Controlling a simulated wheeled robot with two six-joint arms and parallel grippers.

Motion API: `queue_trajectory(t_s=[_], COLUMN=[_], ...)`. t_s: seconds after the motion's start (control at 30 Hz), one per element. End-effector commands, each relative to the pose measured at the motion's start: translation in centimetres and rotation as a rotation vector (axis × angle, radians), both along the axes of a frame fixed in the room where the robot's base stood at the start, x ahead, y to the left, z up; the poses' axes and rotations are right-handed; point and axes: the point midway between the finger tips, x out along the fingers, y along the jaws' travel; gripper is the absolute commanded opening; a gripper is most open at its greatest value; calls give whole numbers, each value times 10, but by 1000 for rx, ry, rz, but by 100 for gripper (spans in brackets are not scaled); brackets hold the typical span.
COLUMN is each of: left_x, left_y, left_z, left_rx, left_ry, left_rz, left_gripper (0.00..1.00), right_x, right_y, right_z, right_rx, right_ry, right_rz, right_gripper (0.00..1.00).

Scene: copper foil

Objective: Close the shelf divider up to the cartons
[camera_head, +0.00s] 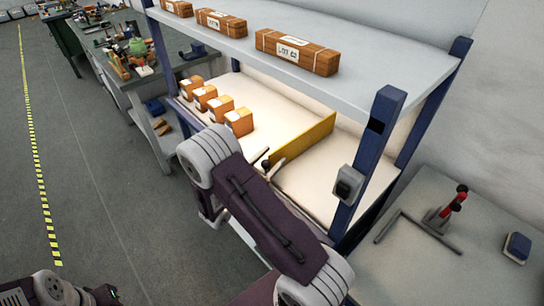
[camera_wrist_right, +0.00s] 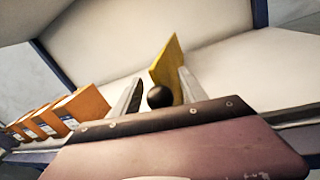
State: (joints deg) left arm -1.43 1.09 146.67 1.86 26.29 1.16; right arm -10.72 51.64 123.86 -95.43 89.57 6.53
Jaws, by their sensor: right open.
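The yellow shelf divider (camera_head: 306,139) stands upright on the cream lower shelf, to the right of the row of cartons (camera_head: 239,122), with bare shelf between them. In the right wrist view the divider (camera_wrist_right: 165,62) rises behind a black ball knob (camera_wrist_right: 159,96), and the cartons (camera_wrist_right: 78,106) stand at the left. My right gripper (camera_wrist_right: 157,92) is open, its two fingers on either side of the knob. Whether they touch it I cannot tell. In the head view my right arm hides most of this gripper. My left gripper is out of view.
The upper shelf (camera_head: 350,78), carrying wrapped bundles (camera_head: 297,52), overhangs the lower one. A blue post (camera_head: 370,150) with a dark box (camera_head: 347,184) stands at the front right. A side table (camera_head: 420,268) holds a red-handled clamp (camera_head: 446,212). Benches with tools are at the back left.

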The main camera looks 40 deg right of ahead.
Motion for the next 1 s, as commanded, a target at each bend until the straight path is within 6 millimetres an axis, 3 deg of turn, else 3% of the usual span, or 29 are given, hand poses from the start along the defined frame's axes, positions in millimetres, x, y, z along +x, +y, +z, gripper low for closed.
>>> queue_trajectory(t_s=[0.27, 0.47, 1.0], left_x=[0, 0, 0], left_y=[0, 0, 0], left_z=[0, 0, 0], left_rx=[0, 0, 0], left_ry=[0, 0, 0], left_rz=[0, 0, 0], left_gripper=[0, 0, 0], right_x=[1, 1, 2], right_y=[-4, -4, -4], right_z=[0, 0, 0], right_rx=[0, 0, -1], right_ry=[0, -1, -2], right_rz=[0, 0, 3], right_gripper=[50, 0, 0])
